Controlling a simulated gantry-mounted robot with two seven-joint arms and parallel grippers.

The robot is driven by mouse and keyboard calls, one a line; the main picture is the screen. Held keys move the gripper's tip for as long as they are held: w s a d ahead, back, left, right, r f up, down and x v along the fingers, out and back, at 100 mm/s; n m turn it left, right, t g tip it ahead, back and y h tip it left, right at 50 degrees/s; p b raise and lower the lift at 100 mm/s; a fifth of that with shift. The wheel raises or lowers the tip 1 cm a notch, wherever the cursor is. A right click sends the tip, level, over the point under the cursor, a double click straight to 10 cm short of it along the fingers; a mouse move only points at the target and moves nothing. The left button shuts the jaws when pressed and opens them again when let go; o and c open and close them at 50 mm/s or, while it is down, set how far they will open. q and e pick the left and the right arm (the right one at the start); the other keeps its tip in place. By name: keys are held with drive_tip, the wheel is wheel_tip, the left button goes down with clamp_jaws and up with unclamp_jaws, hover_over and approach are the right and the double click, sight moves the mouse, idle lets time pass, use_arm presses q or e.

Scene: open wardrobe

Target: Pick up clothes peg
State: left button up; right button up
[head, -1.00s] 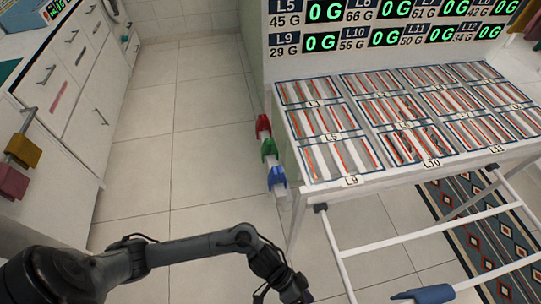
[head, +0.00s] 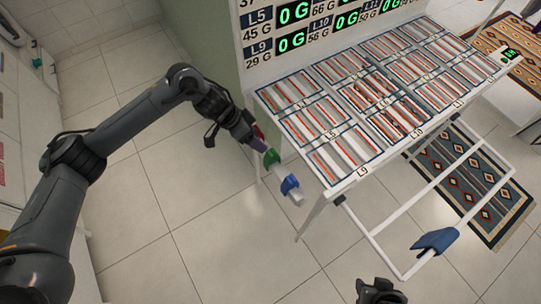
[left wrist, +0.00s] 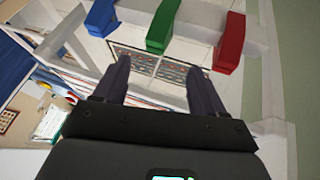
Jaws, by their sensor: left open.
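Three clothes pegs sit in a row on a white rail at the table's left side: red (head: 258,131), green (head: 271,157) and blue (head: 289,184). In the left wrist view the blue peg (left wrist: 101,18) is at upper left, the green peg (left wrist: 163,25) is at top centre and the red peg (left wrist: 230,43) is at right. My left gripper (left wrist: 157,66) is open and empty, its fingers pointing toward the green peg, which lines up with the gap between them. In the head view the gripper partly hides the red peg. My right gripper (head: 380,292) shows only partly at the bottom edge.
A white table (head: 345,185) with labelled compartments of striped pieces stands beside the pegs, below a board of green digits (head: 291,40). A white rack (head: 405,262) with a blue cloth (head: 437,241) is at lower right. Tiled floor (head: 215,235) is clear.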

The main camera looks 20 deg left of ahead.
sight(271, 151)
use_arm(q)
drive_tip(key=x, duration=0.4)
drive_tip(key=shift+d+f+b, duration=0.15)
drive_tip(key=shift+d+b, duration=0.1)
drive_tip(key=shift+b, duration=0.15)
drive_tip(key=shift+d+f, duration=0.1)
drive_tip(key=shift+f, duration=0.25)
drive_tip(key=b+x, duration=0.1)
drive_tip(key=x, duration=0.3)
drive_tip(key=shift+d+f+b, duration=0.1)
drive_tip(key=shift+d+b, duration=0.05)
drive_tip(key=shift+b, duration=0.2)
drive_tip(key=c, duration=1.2)
